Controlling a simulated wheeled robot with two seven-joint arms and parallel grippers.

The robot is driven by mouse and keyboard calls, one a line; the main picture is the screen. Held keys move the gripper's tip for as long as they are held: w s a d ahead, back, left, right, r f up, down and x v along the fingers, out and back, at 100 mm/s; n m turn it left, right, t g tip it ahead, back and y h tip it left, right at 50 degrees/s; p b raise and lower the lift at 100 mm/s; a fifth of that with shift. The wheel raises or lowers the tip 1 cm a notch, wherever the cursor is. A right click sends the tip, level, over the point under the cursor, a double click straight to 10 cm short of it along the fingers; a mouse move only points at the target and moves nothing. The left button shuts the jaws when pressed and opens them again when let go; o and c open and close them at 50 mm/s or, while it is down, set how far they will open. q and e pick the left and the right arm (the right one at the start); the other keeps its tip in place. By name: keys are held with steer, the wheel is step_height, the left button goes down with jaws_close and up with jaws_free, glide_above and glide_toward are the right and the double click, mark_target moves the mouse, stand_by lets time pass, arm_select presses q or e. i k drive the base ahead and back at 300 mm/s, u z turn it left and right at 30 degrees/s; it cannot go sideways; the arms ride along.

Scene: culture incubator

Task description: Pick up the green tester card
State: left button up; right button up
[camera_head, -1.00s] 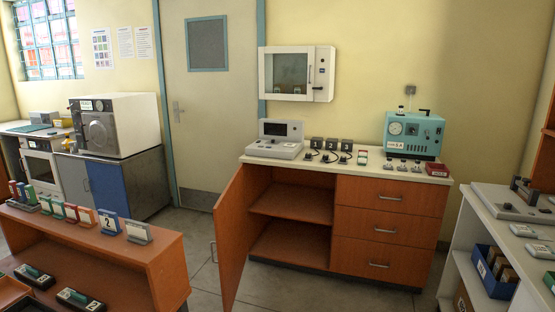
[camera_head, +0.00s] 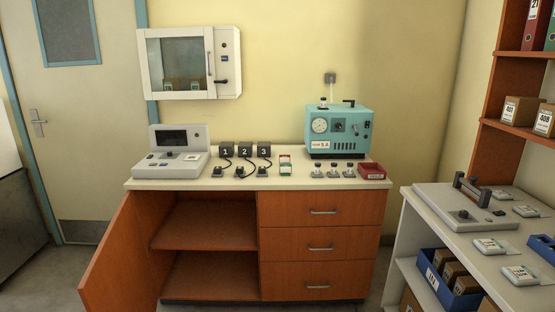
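A small card with green and white parts and a red top (camera_head: 285,164) stands on the white counter (camera_head: 230,182), between the black block numbered 3 and the teal machine. It looks like the green tester card, but its markings are too small to read. Neither of my grippers is in view.
A grey console (camera_head: 179,152) and several numbered black blocks (camera_head: 227,149) with cables stand left of the card. The teal machine (camera_head: 339,132) and a red tray (camera_head: 372,171) are to its right. An open cabinet door (camera_head: 122,255) juts out at the front left. A side bench (camera_head: 415,196) stands at right.

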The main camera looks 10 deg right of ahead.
mark_target(286, 169)
steer(key=i, duration=2.1)
